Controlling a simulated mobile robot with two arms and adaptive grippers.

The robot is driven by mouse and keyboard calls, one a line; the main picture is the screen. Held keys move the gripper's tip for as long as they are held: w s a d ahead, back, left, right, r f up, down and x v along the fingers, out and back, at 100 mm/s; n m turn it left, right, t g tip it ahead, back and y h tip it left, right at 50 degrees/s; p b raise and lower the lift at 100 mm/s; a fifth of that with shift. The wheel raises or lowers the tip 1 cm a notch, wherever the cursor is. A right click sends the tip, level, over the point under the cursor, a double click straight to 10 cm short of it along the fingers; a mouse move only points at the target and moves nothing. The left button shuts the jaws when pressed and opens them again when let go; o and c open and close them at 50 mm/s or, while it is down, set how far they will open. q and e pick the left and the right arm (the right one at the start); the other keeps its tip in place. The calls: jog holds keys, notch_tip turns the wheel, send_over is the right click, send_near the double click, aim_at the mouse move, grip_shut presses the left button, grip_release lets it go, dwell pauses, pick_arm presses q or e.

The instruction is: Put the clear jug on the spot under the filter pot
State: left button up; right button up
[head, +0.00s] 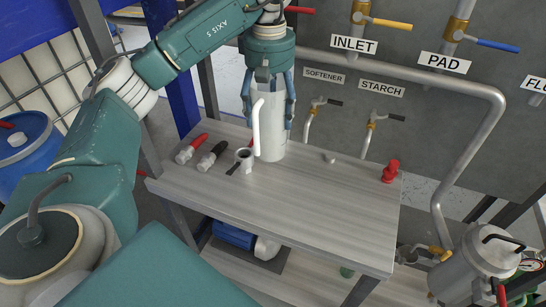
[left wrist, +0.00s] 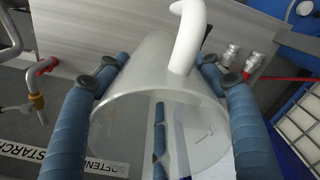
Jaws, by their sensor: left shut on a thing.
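The clear jug (head: 271,135) is a tall, pale translucent cylinder with a white handle, upright at the back left of the grey wood-look table (head: 300,205). A metal pot (head: 478,262) with a black handle and a gauge stands at lower right, perhaps the filter pot. A spot under it is not clear. My right gripper is not in view.
A red item (head: 390,171) is at the table's right edge. Pipes and valves line the back wall. The table's middle is clear.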

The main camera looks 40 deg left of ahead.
aim_at(272, 153)
pick_arm(q)
jog(key=f, duration=0.3)
jog(key=f+p, duration=0.1)
jog(key=f, duration=0.5)
jog(key=shift+w+f, duration=0.2)
jog(key=shift+w, duration=0.15)
jog(key=shift+s+f+p, duration=0.15)
jog(key=shift+f+p, duration=0.3)
jog(key=shift+f, duration=0.2)
jog(key=f, duration=0.3)
jog(key=shift+w+f+p, duration=0.15)
jog(key=shift+w+p, duration=0.05)
jog(key=shift+p, duration=0.2)
jog(key=shift+f, duration=0.1)
jog(key=o, duration=1.2)
